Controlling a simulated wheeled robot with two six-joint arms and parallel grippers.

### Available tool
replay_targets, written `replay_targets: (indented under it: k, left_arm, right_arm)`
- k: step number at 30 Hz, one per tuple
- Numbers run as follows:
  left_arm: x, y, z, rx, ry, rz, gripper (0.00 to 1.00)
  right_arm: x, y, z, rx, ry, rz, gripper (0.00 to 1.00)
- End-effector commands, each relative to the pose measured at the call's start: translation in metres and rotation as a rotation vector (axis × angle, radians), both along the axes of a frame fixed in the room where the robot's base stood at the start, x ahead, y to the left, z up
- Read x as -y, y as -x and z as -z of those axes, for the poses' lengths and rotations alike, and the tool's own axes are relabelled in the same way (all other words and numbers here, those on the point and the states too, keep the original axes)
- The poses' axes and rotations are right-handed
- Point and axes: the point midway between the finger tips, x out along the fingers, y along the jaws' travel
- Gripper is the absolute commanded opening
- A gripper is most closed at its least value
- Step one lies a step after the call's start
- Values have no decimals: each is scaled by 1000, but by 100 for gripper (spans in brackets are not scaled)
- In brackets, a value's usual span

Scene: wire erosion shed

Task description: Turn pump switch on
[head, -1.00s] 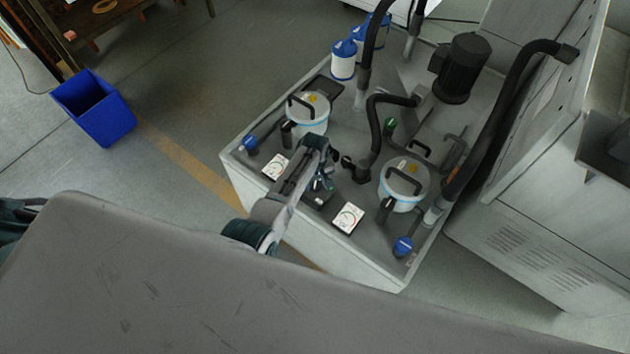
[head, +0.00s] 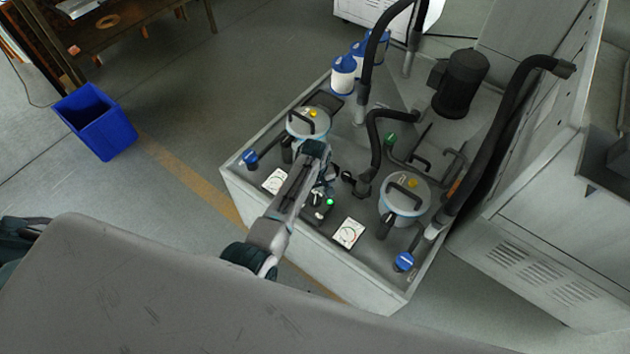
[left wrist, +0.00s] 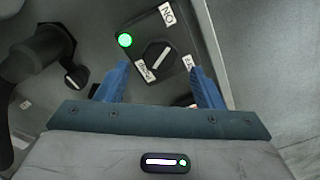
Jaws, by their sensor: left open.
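The pump switch is a black rotary knob (left wrist: 156,55) on a dark box (left wrist: 170,35), centred ahead of my left gripper (left wrist: 160,85) in the left wrist view. White labels surround it, one reading ON. A green lamp (left wrist: 125,40) beside the knob is lit. The knob's slot runs diagonally; I cannot tell which label it selects. My left gripper's blue fingers are open, apart, with the knob beyond and between them, and it holds nothing. In the head view the switch box (head: 316,211) with its lit green lamp (head: 330,202) sits by my left gripper (head: 326,180).
The grey tank top (head: 370,262) holds two lidded canisters (head: 308,124) (head: 405,198), white gauges (head: 275,181) (head: 348,233), blue-handled valves (head: 249,157) (head: 403,261), black hoses (head: 376,150) and a motor (head: 460,83). A tall grey machine (head: 545,150) stands right. A blue bin (head: 96,121) stands on floor at left.

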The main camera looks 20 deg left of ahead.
Motion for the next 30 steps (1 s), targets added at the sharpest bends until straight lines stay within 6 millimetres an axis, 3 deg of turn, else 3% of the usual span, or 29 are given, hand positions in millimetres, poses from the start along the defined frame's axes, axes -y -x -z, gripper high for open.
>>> replay_targets:
  k: [6, 12, 30]
  left_arm:
    - [1, 0, -38, 3, 1, 0, 61]
    - [0, 0, -63, 1, 2, -1, 61]
    - [0, 0, -70, 1, 1, -1, 61]
  right_arm:
    - [-1, 0, 8, 0, -1, 0, 36]
    - [-1, 0, 13, 0, -1, 0, 36]
    - [-1, 0, 13, 0, -1, 0, 36]
